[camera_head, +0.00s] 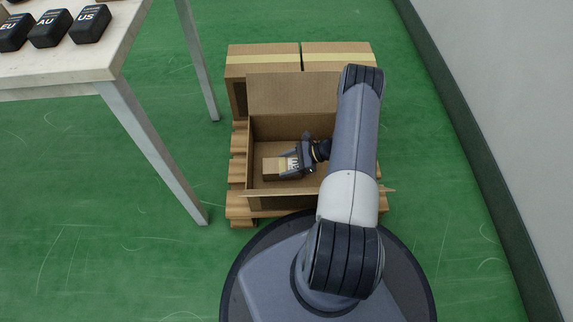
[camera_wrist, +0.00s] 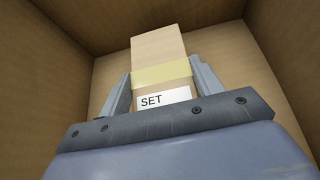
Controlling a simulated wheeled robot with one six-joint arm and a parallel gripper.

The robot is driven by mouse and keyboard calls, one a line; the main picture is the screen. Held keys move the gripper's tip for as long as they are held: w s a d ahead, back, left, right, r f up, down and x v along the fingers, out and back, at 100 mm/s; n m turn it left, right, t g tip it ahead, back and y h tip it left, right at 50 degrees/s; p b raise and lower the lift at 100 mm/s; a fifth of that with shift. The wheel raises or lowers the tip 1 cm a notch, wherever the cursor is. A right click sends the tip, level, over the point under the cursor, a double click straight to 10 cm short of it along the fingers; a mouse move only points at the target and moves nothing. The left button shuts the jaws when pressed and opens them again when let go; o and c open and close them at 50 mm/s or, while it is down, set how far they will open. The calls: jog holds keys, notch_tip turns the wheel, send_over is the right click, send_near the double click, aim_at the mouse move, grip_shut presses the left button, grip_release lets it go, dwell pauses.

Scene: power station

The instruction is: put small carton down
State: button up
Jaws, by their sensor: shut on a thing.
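The small carton (camera_head: 277,167) is brown with a pale tape band and a white label. In the wrist view the small carton (camera_wrist: 158,58) shows the word SET on its label. My gripper (camera_head: 286,165) is shut on it, with one finger along each side; my gripper also shows in the wrist view (camera_wrist: 162,85). Both are inside an open large cardboard box (camera_head: 290,92), within its walls. I cannot tell whether the carton's underside touches the box floor.
The box stands on a wooden pallet (camera_head: 240,203) with closed taped cartons (camera_head: 262,57) behind it. A table (camera_head: 105,60) at the left holds black blocks marked EU, AU and US (camera_head: 90,24). A wall (camera_head: 500,110) runs along the right. Green floor is clear between.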

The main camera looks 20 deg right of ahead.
jog(key=shift+f, duration=0.1)
jog(key=o, duration=1.2)
jog(key=shift+r, duration=0.2)
jog(key=p+v, duration=0.3)
jog(key=v, duration=0.9)
jog(key=shift+f, duration=0.1)
